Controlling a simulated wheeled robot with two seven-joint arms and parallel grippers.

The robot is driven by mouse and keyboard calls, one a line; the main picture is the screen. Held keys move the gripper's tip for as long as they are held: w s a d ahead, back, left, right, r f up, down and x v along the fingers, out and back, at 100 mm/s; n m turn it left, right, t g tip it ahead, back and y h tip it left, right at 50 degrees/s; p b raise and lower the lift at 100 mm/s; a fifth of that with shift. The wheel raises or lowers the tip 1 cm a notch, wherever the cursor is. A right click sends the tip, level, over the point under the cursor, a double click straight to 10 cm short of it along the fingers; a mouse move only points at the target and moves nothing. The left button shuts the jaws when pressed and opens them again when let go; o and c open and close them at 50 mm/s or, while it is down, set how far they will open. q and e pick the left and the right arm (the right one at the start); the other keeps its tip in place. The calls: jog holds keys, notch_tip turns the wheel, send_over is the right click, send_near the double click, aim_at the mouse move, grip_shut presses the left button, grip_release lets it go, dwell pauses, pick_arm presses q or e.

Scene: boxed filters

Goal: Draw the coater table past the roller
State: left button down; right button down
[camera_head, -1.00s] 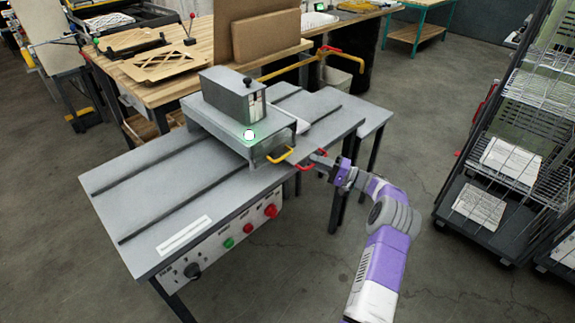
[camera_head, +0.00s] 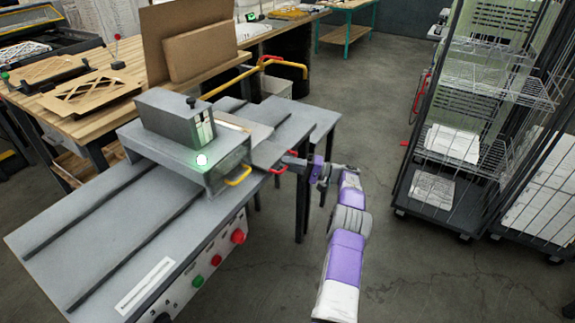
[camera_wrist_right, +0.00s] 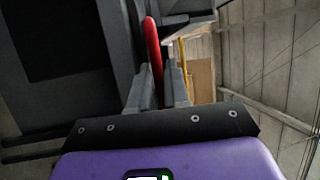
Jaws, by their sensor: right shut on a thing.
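The grey coating machine (camera_head: 130,195) stands on a long bench with two dark rails. Its roller housing (camera_head: 165,148) is a grey box with a yellow handle (camera_head: 238,177) on the near side; the roller itself is hidden. The flat coater table (camera_head: 262,152) shows just right of the housing, with a red handle (camera_head: 279,170) at its near edge. My right gripper (camera_head: 291,161) is shut on the red handle. In the right wrist view the red handle (camera_wrist_right: 152,45) runs between the fingers (camera_wrist_right: 158,85). My left gripper is out of view.
A red knob (camera_head: 238,236) and green and red buttons sit on the bench front. A wheeled wire rack (camera_head: 445,145) stands to the right. A wooden workbench (camera_head: 75,105) with boards is behind. The rails right of the coater table look clear.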

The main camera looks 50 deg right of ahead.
jog(key=c, duration=1.2)
grip_release()
jog(key=shift+v, duration=3.75)
